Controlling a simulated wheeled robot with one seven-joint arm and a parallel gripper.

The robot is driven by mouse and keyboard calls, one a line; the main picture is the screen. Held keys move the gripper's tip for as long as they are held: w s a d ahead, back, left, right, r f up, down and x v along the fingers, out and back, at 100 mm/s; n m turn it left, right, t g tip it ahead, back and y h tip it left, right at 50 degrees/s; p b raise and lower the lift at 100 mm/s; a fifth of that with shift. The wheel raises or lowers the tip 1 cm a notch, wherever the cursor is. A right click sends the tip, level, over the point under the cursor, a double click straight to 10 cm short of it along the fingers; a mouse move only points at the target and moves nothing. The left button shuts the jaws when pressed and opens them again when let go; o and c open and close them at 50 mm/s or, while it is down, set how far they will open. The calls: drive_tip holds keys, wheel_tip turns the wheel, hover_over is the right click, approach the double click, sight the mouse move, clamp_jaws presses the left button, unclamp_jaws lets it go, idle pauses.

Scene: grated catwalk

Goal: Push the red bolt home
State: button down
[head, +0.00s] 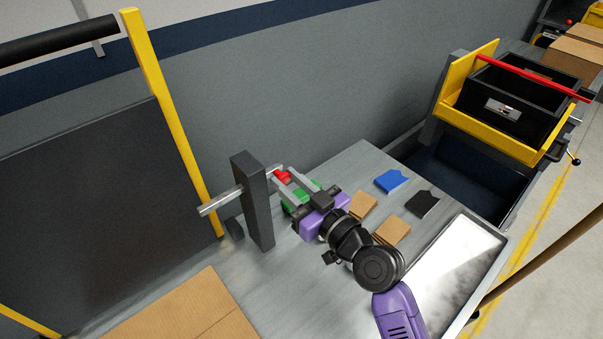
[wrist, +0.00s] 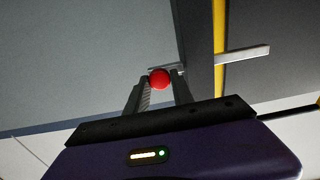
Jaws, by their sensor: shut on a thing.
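The red bolt is a grey bar with a red knob (head: 283,177) at its right end. The bar (head: 219,200) runs through a dark upright post (head: 257,207) and sticks out on the post's left side. A short length of bar shows between post and knob. My gripper (head: 284,177) is shut on the red knob, reaching it from the lower right. In the wrist view the knob (wrist: 160,79) sits between the two fingertips, and the bar's far end (wrist: 243,53) shows beyond the post. The knob is partly hidden by the fingers in the head view.
Blue (head: 391,181) and black (head: 421,204) pieces and brown blocks (head: 391,231) lie to the right on the grey bench. A yellow rail (head: 172,125) stands left of the post. A shiny tray (head: 450,275) is at the right.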

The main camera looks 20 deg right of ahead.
drive_tip(key=shift+a, duration=0.25)
drive_tip(key=c, duration=1.1)
unclamp_jaws()
drive_tip(key=shift+s, duration=0.1)
drive_tip(key=shift+b+v, duration=1.45)
drive_tip(key=shift+v, duration=2.45)
drive_tip(key=shift+d, duration=0.1)
